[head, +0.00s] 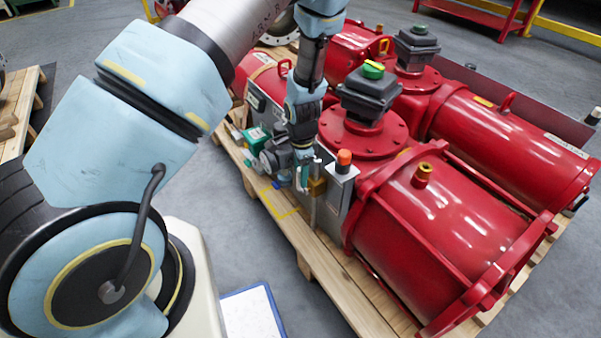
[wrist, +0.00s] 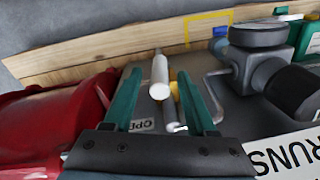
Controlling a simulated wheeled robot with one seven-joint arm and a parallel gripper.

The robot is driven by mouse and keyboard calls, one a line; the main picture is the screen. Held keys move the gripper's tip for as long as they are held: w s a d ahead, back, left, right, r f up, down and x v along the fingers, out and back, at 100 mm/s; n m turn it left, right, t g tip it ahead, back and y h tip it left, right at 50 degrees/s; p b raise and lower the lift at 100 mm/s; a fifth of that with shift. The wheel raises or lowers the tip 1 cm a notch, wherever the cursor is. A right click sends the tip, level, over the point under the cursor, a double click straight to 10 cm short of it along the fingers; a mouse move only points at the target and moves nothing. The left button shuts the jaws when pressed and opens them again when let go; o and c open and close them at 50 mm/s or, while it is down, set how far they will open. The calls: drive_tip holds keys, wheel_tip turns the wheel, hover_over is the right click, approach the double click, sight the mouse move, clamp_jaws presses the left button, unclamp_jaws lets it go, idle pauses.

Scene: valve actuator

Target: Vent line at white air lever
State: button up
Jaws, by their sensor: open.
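The white air lever (wrist: 159,78) shows in the wrist view as a white rounded handle. It lies between the two teal fingers of my gripper (wrist: 158,92) in the picture, with visible gaps on both sides. My gripper is open and holds nothing. How far the fingertips are from the lever in depth, I cannot tell. In the head view my gripper (head: 303,165) points down at the near side of the red valve actuator (head: 440,215), among small fittings. The lever is hard to pick out there.
A grey valve fitting (wrist: 262,65) stands right of the fingers in the wrist view, with a bent metal rod (wrist: 213,95) close by. A red cylinder (wrist: 50,120) is at left. In the head view an orange-capped post (head: 343,165) stands right of my gripper. The wooden pallet (head: 335,270) lies below.

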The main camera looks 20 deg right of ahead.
clamp_jaws()
idle(0.3)
idle(1.1)
